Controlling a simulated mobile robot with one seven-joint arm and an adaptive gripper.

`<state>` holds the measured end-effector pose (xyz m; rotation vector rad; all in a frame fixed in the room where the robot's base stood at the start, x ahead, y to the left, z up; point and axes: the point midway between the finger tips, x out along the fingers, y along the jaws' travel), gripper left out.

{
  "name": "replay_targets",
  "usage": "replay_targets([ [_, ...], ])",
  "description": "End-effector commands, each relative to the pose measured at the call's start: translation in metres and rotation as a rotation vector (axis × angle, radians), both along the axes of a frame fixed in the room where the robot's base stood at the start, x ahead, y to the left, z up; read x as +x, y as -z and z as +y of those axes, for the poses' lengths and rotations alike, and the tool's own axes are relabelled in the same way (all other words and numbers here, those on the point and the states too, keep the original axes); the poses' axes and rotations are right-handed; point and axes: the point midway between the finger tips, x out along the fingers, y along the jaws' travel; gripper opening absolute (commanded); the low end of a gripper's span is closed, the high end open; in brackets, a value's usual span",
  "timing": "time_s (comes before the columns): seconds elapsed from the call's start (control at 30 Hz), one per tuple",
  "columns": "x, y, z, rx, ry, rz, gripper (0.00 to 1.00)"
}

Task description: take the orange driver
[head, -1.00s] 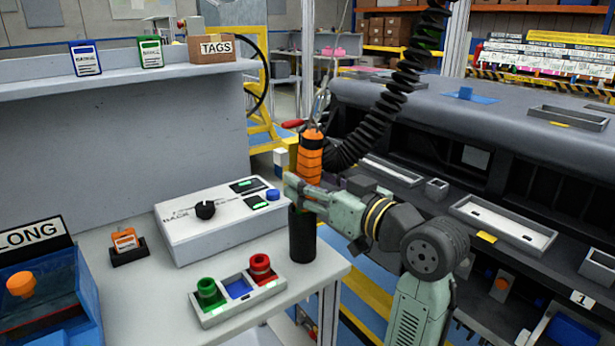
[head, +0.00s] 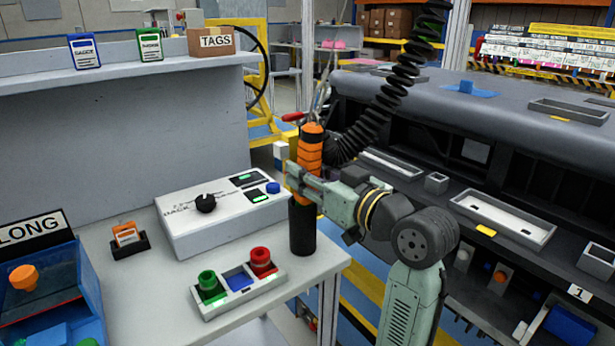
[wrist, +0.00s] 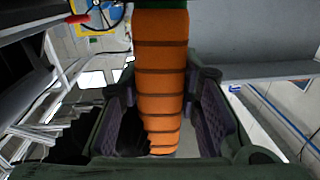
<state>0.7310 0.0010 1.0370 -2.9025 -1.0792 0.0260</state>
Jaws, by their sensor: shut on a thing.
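The orange driver (head: 310,146) stands upright at the bench's right edge, with a black coiled cord beside its upper part. Its lower end meets a black cylindrical holder (head: 302,230); I cannot tell whether it is still inside. My gripper (head: 303,178) comes from the right and is shut around the driver's lower orange body. In the wrist view the ribbed orange body (wrist: 160,75) fills the middle, between my two dark finger pads.
A white control box (head: 215,222) with a black knob sits left of the holder. A tray (head: 240,285) with green and red pieces lies in front. A blue bin (head: 75,290) is at far left. The dark dashboard (head: 470,130) stands to the right.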

Motion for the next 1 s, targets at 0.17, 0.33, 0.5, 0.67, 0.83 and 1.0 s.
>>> replay_targets([
  [0.17,0.0,0.0,0.0,0.0,0.0,0.0,0.01],
  [0.33,0.0,0.0,0.0,0.0,0.0,0.0,0.0],
  [0.5,0.0,0.0,0.0,0.0,0.0,0.0,0.0],
  [0.67,0.0,-0.001,0.0,0.0,0.001,-0.004,0.0],
  [0.83,0.0,-0.004,0.0,0.0,0.001,-0.004,0.0],
  [1.0,-0.001,-0.015,-0.001,-0.001,0.0,-0.006,0.0],
])
